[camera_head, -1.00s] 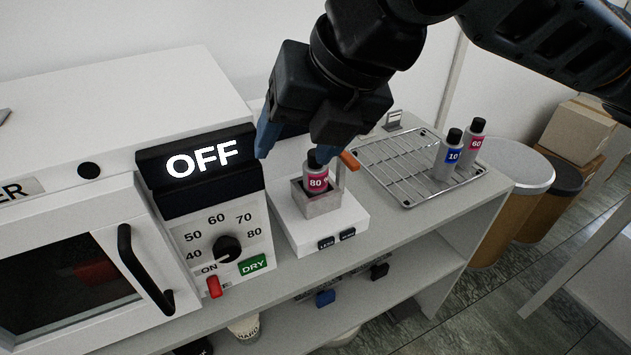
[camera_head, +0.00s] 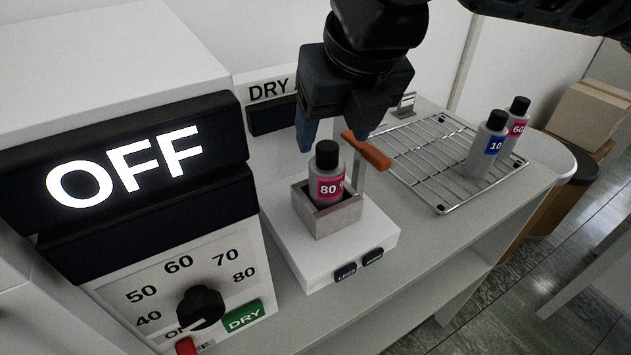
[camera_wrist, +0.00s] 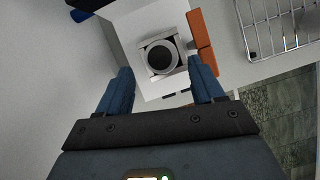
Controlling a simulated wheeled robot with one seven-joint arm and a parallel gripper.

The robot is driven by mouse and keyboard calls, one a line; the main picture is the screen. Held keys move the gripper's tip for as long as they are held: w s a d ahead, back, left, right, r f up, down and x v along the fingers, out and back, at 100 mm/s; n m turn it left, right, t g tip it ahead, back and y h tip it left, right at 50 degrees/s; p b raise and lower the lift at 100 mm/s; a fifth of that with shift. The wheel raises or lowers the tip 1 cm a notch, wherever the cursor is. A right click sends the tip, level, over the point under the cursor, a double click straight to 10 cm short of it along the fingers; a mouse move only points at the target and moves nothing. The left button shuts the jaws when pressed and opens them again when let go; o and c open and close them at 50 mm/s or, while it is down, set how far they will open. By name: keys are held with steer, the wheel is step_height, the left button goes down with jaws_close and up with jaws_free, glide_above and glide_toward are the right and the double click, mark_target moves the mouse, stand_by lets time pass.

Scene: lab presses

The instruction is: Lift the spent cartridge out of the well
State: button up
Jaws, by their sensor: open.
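The cartridge, a grey bottle with a black cap and a pink "80" label (camera_head: 328,184), stands upright in the square metal well (camera_head: 333,217) on a white device. An orange-handled lever (camera_head: 367,150) stands beside the well. My gripper (camera_head: 335,140) is above and behind the cartridge, its blue fingers apart and empty. In the wrist view the cartridge's cap (camera_wrist: 161,57) shows from above inside the well, ahead of my gripper (camera_wrist: 163,75), with the orange handle (camera_wrist: 202,42) to its right. The cartridge's lower part is hidden by the well walls.
A wire rack (camera_head: 425,165) to the right holds two bottles, a blue "10" (camera_head: 488,145) and a pink "60" (camera_head: 515,128). A cabinet with an "OFF" display (camera_head: 125,170) and a dial stands close on the left. A "DRY" panel (camera_head: 270,105) is behind.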

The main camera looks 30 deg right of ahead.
mark_target(325, 161)
steer(key=shift+w+d+f, duration=0.15)
steer(key=shift+w+f, duration=0.2)
steer(key=shift+f, duration=0.25)
steer(key=shift+s+x, duration=0.2)
steer(key=shift+x, duration=3.15)
steer(key=shift+f, duration=0.1)
steer(key=c, duration=0.9)
